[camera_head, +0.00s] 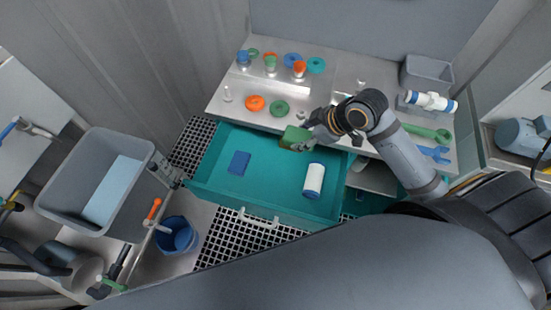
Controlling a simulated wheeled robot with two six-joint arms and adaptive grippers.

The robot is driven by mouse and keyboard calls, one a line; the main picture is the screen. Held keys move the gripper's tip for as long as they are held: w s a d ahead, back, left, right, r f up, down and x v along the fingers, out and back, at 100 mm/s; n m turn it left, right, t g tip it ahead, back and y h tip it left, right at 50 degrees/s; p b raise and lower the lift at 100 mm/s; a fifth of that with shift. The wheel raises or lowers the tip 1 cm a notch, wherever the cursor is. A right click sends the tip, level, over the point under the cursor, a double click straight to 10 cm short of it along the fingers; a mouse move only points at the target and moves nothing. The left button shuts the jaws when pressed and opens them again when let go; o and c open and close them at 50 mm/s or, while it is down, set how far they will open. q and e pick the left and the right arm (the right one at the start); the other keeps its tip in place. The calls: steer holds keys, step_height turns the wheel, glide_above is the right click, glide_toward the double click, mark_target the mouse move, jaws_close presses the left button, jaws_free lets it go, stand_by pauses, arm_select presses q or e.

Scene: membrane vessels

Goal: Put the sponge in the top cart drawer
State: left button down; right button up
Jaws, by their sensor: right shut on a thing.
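The sponge (294,136), a green block with a yellowish lower side, is in my right gripper (305,143). That gripper is shut on it, and its fingers are partly hidden by the wrist. The top cart drawer (265,208) is teal and pulled open, showing its inside. The sponge is over the back right part of the drawer, near the worktop's front edge; its exact height is hard to tell. A blue block (239,162) and a white cylinder with blue ends (314,180) lie in the drawer. My left gripper is not in view.
The metal worktop (235,108) behind the drawer holds coloured rings, small fittings, a green wrench (428,133) and a grey bin (427,73). A grey basin (90,185) and blue bucket (177,236) stand left. The drawer's middle floor is free.

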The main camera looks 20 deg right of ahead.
steer(key=f, duration=0.1)
steer(key=s+d+f+p, duration=0.1)
steer(key=f, duration=0.1)
steer(key=shift+s+d+f, duration=0.1)
steer(key=shift+s+d, duration=0.05)
steer(key=shift+s, duration=0.2)
steer(key=f+b, duration=0.1)
steer(key=f, duration=0.2)
steer(key=s+f+b, duration=0.1)
steer(key=f+b, duration=0.1)
steer(key=f, duration=0.1)
steer(key=d+f+b, duration=0.1)
steer(key=f, duration=0.3)
steer(key=shift+s+d, duration=0.1)
steer(key=shift+s, duration=0.25)
glide_toward(267, 159)
steer(key=shift+s+d+f+b, duration=0.1)
steer(key=shift+d+f+b, duration=0.05)
steer(key=shift+f+b, duration=0.15)
steer(key=shift+s+d+f+b, duration=0.15)
steer(key=shift+f, duration=0.25)
steer(key=shift+w+a+f, duration=1.25)
steer(key=shift+w+f, duration=0.2)
steer(key=shift+s, duration=0.1)
steer(key=shift+d+f, duration=0.1)
steer(key=o, duration=1)
steer(key=shift+c, duration=0.2)
